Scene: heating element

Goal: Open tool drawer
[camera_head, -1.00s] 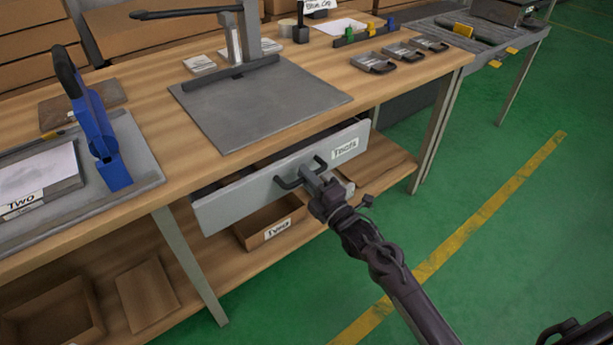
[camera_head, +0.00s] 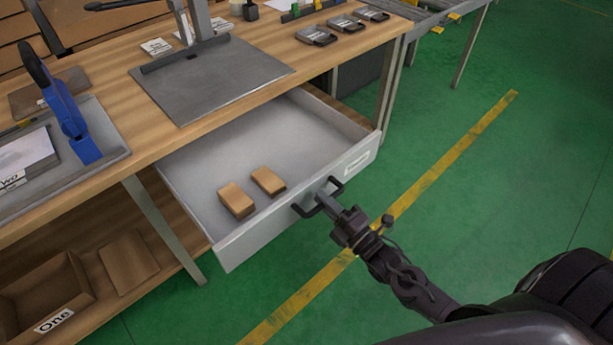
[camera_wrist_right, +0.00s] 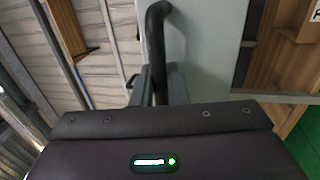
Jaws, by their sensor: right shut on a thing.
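The tool drawer (camera_head: 250,239) is a grey-white drawer under the wooden workbench, pulled well out in the head view. Two small brown blocks (camera_head: 236,200) lie inside it. A black bar handle (camera_head: 302,211) is on its front panel, left of a white label. My right gripper (camera_head: 329,203) is shut on the handle at the drawer front. In the right wrist view the handle (camera_wrist_right: 156,40) runs between the grey fingers (camera_wrist_right: 158,85), with the drawer's pale front (camera_wrist_right: 205,45) beyond. My left gripper is out of view.
The workbench (camera_head: 110,115) carries a grey plate with a lever press, a blue tool (camera_head: 70,115) and several small metal trays. A lower shelf holds an open box (camera_head: 48,290). The green floor (camera_head: 480,210) in front of the drawer is clear.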

